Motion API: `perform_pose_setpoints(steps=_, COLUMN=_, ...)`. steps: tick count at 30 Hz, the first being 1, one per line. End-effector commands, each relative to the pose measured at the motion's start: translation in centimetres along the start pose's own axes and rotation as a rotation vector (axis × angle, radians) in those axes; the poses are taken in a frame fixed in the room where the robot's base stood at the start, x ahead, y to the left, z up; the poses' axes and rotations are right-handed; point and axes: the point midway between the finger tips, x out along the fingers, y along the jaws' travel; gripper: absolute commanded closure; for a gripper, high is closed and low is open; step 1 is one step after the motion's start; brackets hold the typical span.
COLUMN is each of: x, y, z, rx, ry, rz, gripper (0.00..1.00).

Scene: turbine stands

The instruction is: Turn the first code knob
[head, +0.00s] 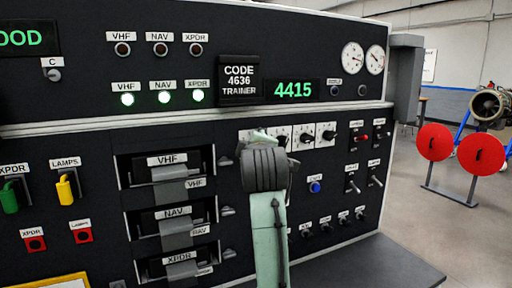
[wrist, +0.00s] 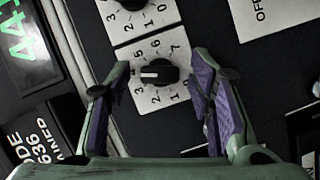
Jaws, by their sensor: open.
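Several black code knobs on white numbered plates sit in a row on the dark panel; one shows right of my gripper in the head view (head: 305,138). In the wrist view one knob (wrist: 158,73) stands between my open fingers, its white mark pointing left. Its plate is the last at that end of the row; a neighbouring knob (wrist: 133,3) shows above it. My gripper (wrist: 163,88) is open, a finger on each side with gaps to the knob. In the head view my gripper (head: 265,168) covers part of the row's left end.
The placard (head: 239,78) reads CODE 4636 TRAINER. The green display (head: 293,89) reads 4415. Toggle switches (head: 356,135) and a blue button (head: 315,187) lie to the right. VHF, NAV and XPDR handle units (head: 172,172) stand on the left. A ledge (head: 375,265) juts out below.

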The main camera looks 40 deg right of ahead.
Motion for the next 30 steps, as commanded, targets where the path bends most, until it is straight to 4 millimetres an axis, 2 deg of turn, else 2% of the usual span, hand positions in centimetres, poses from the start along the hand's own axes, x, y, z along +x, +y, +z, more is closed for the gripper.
perform_pose_setpoints(steps=5, x=-0.9, y=0.1, z=0.0, rx=0.000, ry=0.001, rz=0.003, gripper=0.52)
perform_pose_setpoints(steps=8, x=-2.5, y=0.1, z=0.0, rx=0.000, ry=0.001, rz=0.004, gripper=0.52)
perform_pose_setpoints(steps=15, x=-7.8, y=0.1, z=0.0, rx=-0.001, ry=0.001, rz=0.004, gripper=0.52)
perform_pose_setpoints(steps=21, x=-10.9, y=0.1, z=0.0, rx=0.001, ry=0.000, rz=0.003, gripper=0.52)
perform_pose_setpoints(steps=25, x=-11.8, y=0.0, z=0.0, rx=0.000, ry=0.000, rz=0.001, gripper=0.52)
perform_pose_setpoints(steps=30, x=-12.1, y=0.0, z=0.0, rx=0.000, ry=0.000, rz=0.000, gripper=0.52)
